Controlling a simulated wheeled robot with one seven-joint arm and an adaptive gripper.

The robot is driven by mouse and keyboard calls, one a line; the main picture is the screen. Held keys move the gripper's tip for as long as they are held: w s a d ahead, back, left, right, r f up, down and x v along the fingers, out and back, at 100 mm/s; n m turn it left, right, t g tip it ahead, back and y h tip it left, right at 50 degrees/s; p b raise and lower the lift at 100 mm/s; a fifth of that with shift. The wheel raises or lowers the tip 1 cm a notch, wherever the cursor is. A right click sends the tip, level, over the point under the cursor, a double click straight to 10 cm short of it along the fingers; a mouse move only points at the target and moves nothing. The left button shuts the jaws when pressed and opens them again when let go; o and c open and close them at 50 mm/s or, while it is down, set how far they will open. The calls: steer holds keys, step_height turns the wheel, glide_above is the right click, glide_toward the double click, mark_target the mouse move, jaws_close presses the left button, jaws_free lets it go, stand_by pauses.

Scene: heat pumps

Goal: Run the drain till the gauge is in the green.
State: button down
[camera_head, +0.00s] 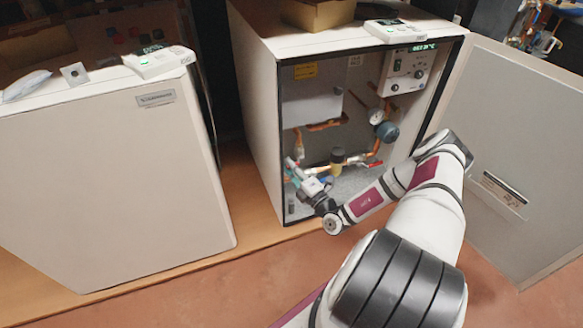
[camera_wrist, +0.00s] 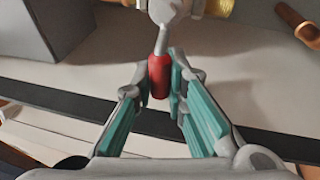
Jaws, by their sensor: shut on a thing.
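The open heat pump cabinet (camera_head: 258,105) stands in the middle of the head view. Inside it a round white gauge (camera_head: 376,115) sits at the right; its needle and colours are too small to read. My gripper (camera_head: 298,176) reaches into the cabinet's lower left. In the wrist view my gripper (camera_wrist: 162,78) is shut on a red lever handle (camera_wrist: 159,70), with a teal-padded finger on each side. The handle's metal stem runs up to a silver valve body (camera_wrist: 168,10). In the head view my gripper hides this handle.
The open cabinet door (camera_head: 520,130) stands at the right, near my arm. A second red-handled valve (camera_head: 374,165) sits on the pipe right of a brass fitting (camera_head: 337,156). A closed white cabinet (camera_head: 110,190) stands at the left. A control panel (camera_head: 408,70) is upper right inside.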

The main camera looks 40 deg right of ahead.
steer(key=shift+r+m, duration=0.2)
steer(key=shift+m, duration=0.3)
steer(key=c, duration=1.6)
jaws_free()
steer(key=s, duration=0.4)
steer(key=s+f, duration=0.1)
steer(key=s, duration=0.2)
steer(key=s+f, duration=0.1)
steer(key=s, duration=0.3)
steer(key=shift+s+a+f, duration=0.2)
steer(key=shift+s, duration=0.15)
